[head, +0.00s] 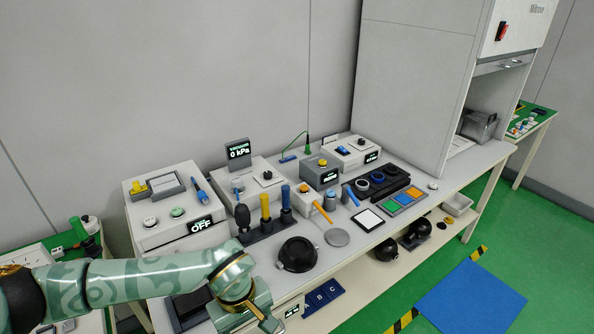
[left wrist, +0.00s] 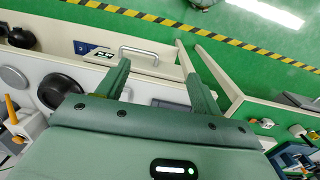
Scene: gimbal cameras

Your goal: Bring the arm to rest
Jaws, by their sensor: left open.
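My left arm (head: 150,276) reaches in from the left in the head view, patterned green with a gold ring near the wrist. My left gripper (head: 250,310) is at the bottom of that view, in front of the bench's near edge; its fingertips are hard to make out there. In the left wrist view my left gripper (left wrist: 157,72) shows two green fingers spread apart with nothing between them. A drawer front with a metal handle and the green floor lie beyond the fingers. My right gripper is in neither view.
A long bench (head: 337,262) carries grey instrument boxes, upright tools, a black round bowl (head: 297,254), a grey disc (head: 337,237) and coloured tiles (head: 403,199). A tall grey cabinet (head: 412,80) stands behind right. A blue floor mat (head: 470,299) lies on open green floor.

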